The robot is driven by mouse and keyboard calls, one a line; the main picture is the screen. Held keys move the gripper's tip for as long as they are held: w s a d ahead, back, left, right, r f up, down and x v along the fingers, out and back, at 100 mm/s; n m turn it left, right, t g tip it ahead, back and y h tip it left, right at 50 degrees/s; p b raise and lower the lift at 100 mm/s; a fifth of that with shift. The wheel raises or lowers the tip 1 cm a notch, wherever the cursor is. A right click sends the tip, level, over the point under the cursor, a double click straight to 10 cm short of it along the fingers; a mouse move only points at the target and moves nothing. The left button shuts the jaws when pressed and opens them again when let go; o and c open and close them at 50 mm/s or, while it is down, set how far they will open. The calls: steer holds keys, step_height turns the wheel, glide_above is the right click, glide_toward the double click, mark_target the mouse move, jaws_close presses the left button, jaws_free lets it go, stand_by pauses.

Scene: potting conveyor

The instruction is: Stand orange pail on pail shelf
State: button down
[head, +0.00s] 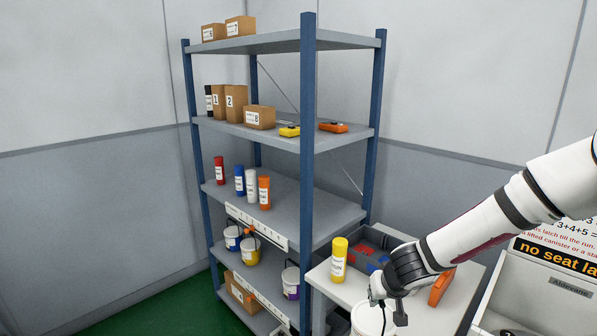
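A white pail (366,321) stands at the front of the grey table, cut off by the bottom edge of the head view. No orange band shows on its visible part, so I cannot tell whether it is the orange pail. My gripper (387,309) points down over its right side. A thin dark line, perhaps its handle, rises to the fingers; whether they hold it is unclear. The pail shelf (270,276) is a low level of the blue-post rack. It bears a blue-marked pail (232,238), a yellow-marked pail (251,252) and a purple-marked pail (291,283).
A yellow canister (339,260), a grey bin (372,240) and an orange object (441,287) are on the table. A blue rack post (307,150) stands in front. The pail shelf has a gap between the yellow-marked and purple-marked pails. Canisters stand on the level above.

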steer(key=shift+w+a+f+m, duration=0.3)
steer(key=shift+a+f, duration=0.15)
steer(key=shift+a, duration=0.1)
steer(key=shift+d+r, duration=0.1)
steer(key=shift+r, duration=0.05)
steer(key=shift+b+x, duration=0.55)
steer(key=shift+x, duration=0.2)
steer(key=shift+w+d+r, duration=0.1)
stand_by(0.5)
